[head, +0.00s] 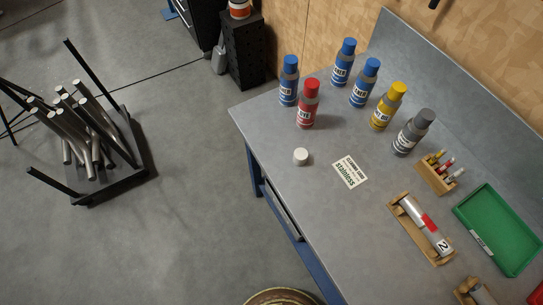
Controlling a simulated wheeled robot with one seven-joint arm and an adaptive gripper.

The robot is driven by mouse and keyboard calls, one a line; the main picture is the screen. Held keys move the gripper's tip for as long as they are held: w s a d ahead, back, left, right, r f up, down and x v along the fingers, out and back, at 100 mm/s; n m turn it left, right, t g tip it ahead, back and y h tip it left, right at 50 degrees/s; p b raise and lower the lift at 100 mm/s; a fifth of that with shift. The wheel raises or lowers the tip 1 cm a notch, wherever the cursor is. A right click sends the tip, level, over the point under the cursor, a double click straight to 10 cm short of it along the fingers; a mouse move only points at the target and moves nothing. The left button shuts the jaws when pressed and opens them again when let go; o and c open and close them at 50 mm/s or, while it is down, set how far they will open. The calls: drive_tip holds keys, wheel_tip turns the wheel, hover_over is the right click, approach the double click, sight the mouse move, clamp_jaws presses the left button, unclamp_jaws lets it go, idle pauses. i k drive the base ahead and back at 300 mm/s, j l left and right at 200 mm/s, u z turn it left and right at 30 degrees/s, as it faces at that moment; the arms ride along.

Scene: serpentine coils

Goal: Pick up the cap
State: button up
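A small white round cap (301,157) lies on the grey workbench (310,190), near its left edge. It is below the red bottle and to the left of a printed card. Nothing touches it or covers it. My gripper is not in view.
Blue bottles (289,82), a red bottle (307,105), a yellow bottle (388,107) and a grey bottle (413,133) stand behind the cap. A card (350,172), a wooden cradle with a cylinder (423,228) and a green tray (500,229) lie to the right. Bench around the cap is clear.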

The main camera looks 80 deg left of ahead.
sight(300, 155)
drive_tip(key=j+u, duration=0.15)
drive_tip(key=u, duration=0.35)
drive_tip(key=k+j+u, duration=0.1)
drive_tip(key=u, duration=0.35)
drive_tip(key=j+u, duration=0.25)
drive_tip(key=u, duration=0.25)
drive_tip(key=j+u, duration=0.2)
drive_tip(key=u, duration=0.3)
drive_tip(key=i+j, duration=0.1)
drive_tip(key=j, duration=0.35)
drive_tip(key=i+u, duration=0.05)
